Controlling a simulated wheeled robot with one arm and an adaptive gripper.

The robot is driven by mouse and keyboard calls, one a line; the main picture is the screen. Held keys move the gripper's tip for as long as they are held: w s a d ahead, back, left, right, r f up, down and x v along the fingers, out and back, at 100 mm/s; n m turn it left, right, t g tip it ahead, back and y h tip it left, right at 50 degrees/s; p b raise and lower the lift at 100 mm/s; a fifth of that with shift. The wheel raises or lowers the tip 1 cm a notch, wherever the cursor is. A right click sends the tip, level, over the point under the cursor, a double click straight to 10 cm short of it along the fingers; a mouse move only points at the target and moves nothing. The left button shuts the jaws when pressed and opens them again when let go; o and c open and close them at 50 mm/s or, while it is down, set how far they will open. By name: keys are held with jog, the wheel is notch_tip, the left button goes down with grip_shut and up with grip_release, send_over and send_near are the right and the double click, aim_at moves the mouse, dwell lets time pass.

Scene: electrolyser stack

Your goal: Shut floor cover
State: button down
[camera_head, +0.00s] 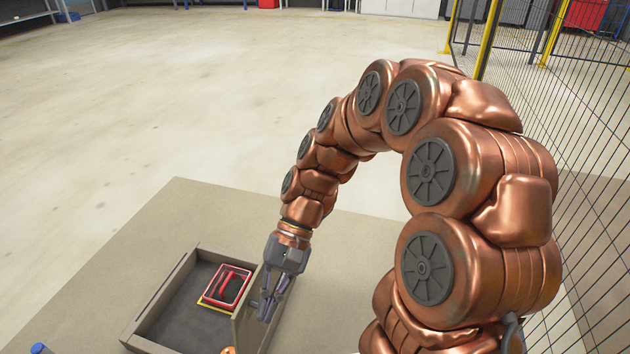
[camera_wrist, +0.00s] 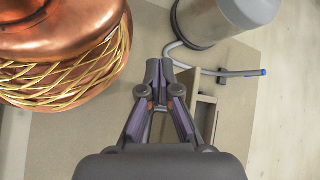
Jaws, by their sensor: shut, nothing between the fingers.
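The floor cover (camera_head: 247,318) is a grey-beige panel standing raised along the right side of an open grey recess (camera_head: 160,302). The recess is open at the top. My gripper (camera_head: 268,312) is shut and empty, pointing down at the right side of the raised cover. I cannot tell whether the fingers touch it. In the wrist view the closed fingertips (camera_wrist: 159,72) lie left of a box-like edge (camera_wrist: 206,112), and most of the recess is hidden.
A red-framed item (camera_head: 227,287) lies inside the recess. The wrist view shows a grey cylinder (camera_wrist: 225,18) and a grey hose with a blue end (camera_wrist: 262,72). A mesh fence (camera_head: 590,140) stands at the right. The pale floor (camera_head: 130,110) beyond is clear.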

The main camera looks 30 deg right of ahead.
jog(key=w+d+r+m+y+p, duration=0.1)
jog(key=w+y, duration=0.1)
jog(key=w, duration=0.1)
jog(key=w+d+r+m+t+y+p, duration=0.1)
jog(key=w+m+y, duration=0.1)
jog(key=w, duration=0.2)
jog(key=w+d+r+m+t+y+p, duration=0.1)
jog(key=w+m+y, duration=0.1)
jog(key=w, duration=0.1)
jog(key=shift+w+r+p, duration=0.25)
jog(key=shift+r+p, duration=0.1)
jog(key=shift+p, duration=0.05)
jog(key=w+d+m+t+y+p, duration=0.3)
jog(key=w+d+m+t, duration=0.3)
jog(key=d, duration=0.3)
jog(key=w+d+f+m+t+h+p, duration=0.15)
jog(key=d+f+m+t, duration=0.35)
jog(key=d, duration=0.6)
jog(key=d+f+m+t+h+p, duration=0.1)
jog(key=d+f+m+t+p, duration=0.2)
jog(key=d+m+t, duration=0.55)
jog(key=w+a+r+n+g+b, duration=0.1)
jog(key=w+a+n+g+b, duration=0.1)
jog(key=w+a, duration=0.5)
jog(key=w+b, duration=0.1)
jog(key=w, duration=0.1)
jog(key=shift+w+r+b, duration=0.25)
jog(key=shift+w+b, duration=0.1)
jog(key=shift+g, duration=0.25)
